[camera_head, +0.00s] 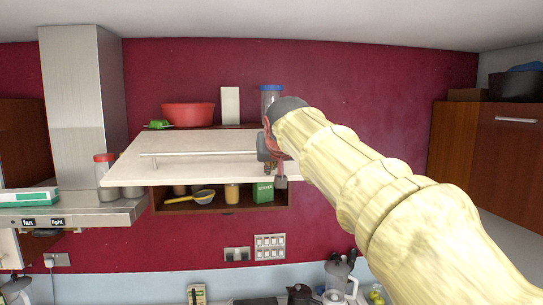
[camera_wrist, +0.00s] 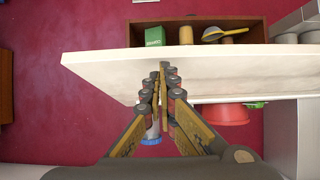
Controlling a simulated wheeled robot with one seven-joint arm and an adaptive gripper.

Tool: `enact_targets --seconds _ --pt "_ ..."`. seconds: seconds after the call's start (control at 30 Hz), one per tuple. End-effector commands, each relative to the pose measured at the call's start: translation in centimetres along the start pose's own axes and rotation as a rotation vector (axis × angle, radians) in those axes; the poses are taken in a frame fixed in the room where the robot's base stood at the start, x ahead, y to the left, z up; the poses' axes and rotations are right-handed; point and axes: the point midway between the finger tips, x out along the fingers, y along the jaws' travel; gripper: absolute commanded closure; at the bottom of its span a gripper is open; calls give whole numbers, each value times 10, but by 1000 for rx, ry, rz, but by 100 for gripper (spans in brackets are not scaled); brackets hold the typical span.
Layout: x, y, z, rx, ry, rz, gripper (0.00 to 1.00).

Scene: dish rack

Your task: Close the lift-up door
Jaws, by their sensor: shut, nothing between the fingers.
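The lift-up door (camera_head: 190,155) is a white panel raised open, sticking out nearly level from the small wall cabinet (camera_head: 222,208). A long bar handle (camera_head: 200,153) runs along its upper face. My gripper (camera_head: 271,166) is at the right end of the door, its fingers closed together and empty. In the wrist view, which shows the scene upside down, the door (camera_wrist: 230,68) crosses the picture and the fingertips (camera_wrist: 163,70) overlap it. I cannot tell whether they touch it.
The open cabinet holds a green box (camera_head: 263,191), a jar (camera_head: 232,193) and a yellow ladle (camera_head: 203,195). A red bowl (camera_head: 188,114) and a blue-lidded jar (camera_head: 270,97) stand above. The range hood (camera_head: 80,207) is close on the left.

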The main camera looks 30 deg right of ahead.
Motion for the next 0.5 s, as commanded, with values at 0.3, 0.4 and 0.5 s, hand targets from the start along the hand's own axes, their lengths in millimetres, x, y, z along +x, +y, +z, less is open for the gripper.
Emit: enact_targets --seconds 0.3,0.4,0.5 --pt "1 0 1 -1 0 0 100" --pt "1 0 2 -1 1 0 100" --pt "3 0 4 -1 6 0 100"
